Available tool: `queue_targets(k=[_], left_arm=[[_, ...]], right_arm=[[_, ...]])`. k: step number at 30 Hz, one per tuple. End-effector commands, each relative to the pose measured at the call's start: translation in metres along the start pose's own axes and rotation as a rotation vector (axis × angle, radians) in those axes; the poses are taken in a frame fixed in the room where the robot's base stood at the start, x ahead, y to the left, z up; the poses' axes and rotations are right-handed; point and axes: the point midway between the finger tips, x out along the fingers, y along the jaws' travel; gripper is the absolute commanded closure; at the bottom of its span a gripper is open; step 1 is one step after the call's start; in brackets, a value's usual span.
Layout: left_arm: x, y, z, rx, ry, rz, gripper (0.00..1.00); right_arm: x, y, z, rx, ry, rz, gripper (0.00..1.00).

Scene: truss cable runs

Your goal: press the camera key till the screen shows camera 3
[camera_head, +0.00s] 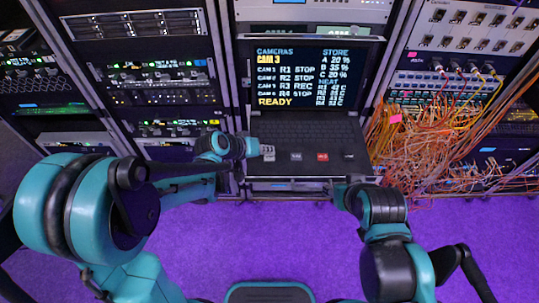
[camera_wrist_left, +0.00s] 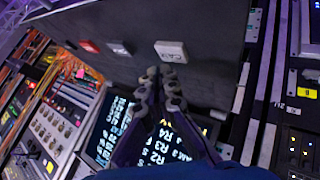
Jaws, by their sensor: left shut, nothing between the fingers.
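The screen (camera_head: 300,78) in the middle rack reads CAMERAS with CAM 3 in yellow below, and READY at the bottom. It also shows in the left wrist view (camera_wrist_left: 110,125), tilted. Below it is a dark panel with a row of keys. The pale leftmost key (camera_wrist_left: 170,50) is close ahead of my left gripper (camera_wrist_left: 165,72), which is shut and empty. In the head view the left gripper (camera_head: 268,152) covers most of that key. I cannot tell whether the fingertips touch it. The key labels are too small to read. My right gripper (camera_head: 342,190) is low at the panel's right front, its fingers unclear.
A grey key (camera_head: 296,156), a red key (camera_head: 322,156) and another grey key (camera_head: 349,156) continue the row. Orange cables (camera_head: 420,140) hang in a tangle at the right rack. Equipment racks stand at the left. The purple floor in front is clear.

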Motion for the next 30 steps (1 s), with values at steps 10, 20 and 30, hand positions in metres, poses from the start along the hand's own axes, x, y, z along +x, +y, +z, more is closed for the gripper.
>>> queue_targets(k=[10, 20, 30], left_arm=[[-0.006, 0.004, -0.004, 0.0, 0.0, 0.0, 1.0], [-0.029, 0.021, -0.021, 0.0, 0.0, 0.0, 1.0], [-0.035, 0.025, -0.025, 0.0, 0.0, 0.0, 1.0]], right_arm=[[-0.005, 0.0, -0.004, 0.0, 0.0, 0.0, 0.6], [-0.027, 0.0, -0.019, 0.0, 0.0, 0.0, 0.6], [-0.03, 0.0, -0.022, 0.0, 0.0, 0.0, 0.6]])
